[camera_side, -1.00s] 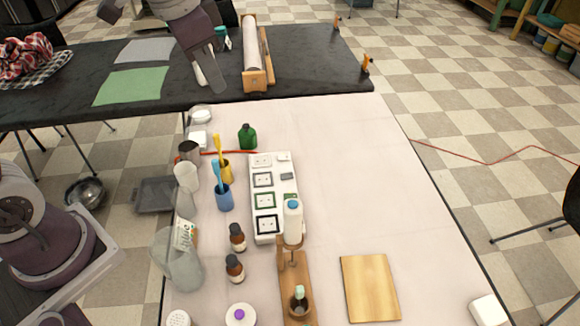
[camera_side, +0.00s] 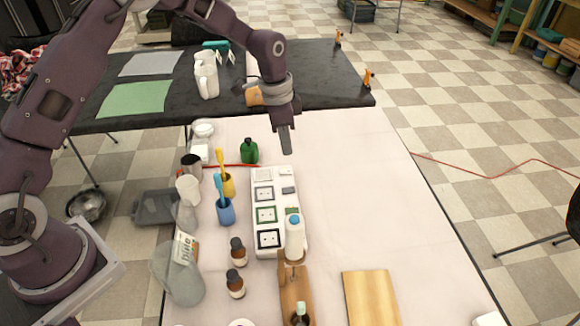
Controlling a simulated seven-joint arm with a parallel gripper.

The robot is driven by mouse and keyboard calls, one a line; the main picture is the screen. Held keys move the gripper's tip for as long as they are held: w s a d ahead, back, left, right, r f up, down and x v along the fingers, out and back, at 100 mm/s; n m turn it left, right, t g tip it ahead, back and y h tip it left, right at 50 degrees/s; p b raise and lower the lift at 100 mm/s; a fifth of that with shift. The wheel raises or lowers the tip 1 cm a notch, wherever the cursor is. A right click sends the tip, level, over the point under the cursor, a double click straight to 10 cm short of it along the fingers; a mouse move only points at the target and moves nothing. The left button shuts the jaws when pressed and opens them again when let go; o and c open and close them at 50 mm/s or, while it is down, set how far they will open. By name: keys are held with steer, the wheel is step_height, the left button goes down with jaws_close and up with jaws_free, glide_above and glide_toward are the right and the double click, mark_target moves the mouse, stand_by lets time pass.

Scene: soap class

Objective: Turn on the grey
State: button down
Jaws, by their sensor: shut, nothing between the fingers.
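A white power strip (camera_side: 276,180) lies on the pale table, with several sockets in a column and small rocker switches along its right side. The grey switch (camera_side: 288,190) is the second from the far end, beside a socket with a dark grey frame (camera_side: 264,194). Whether it is on or off is too small to tell. My gripper (camera_side: 286,150) is shut and empty, pointing down just beyond and above the strip's far end, apart from the switch. The strip's near right corner is hidden by a white bottle.
The white bottle (camera_side: 294,238) with a blue top stands at a wooden stand (camera_side: 293,290). A green bottle (camera_side: 250,152) is left of my gripper. Cups with toothbrushes (camera_side: 226,211) and brown bottles (camera_side: 237,252) stand left of the strip. The table to the right is mostly clear.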

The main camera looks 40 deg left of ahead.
mark_target(293, 189)
steer(key=f, duration=0.8)
steer(key=w+d+f, duration=0.1)
steer(key=f, duration=0.4)
steer(key=shift+d, duration=0.1)
steer(key=shift+f, duration=0.25)
steer(key=shift+s+a+r, duration=0.2)
steer(key=shift+s+a, duration=0.3)
steer(key=shift+a, duration=0.05)
steer(key=shift+r, duration=0.1)
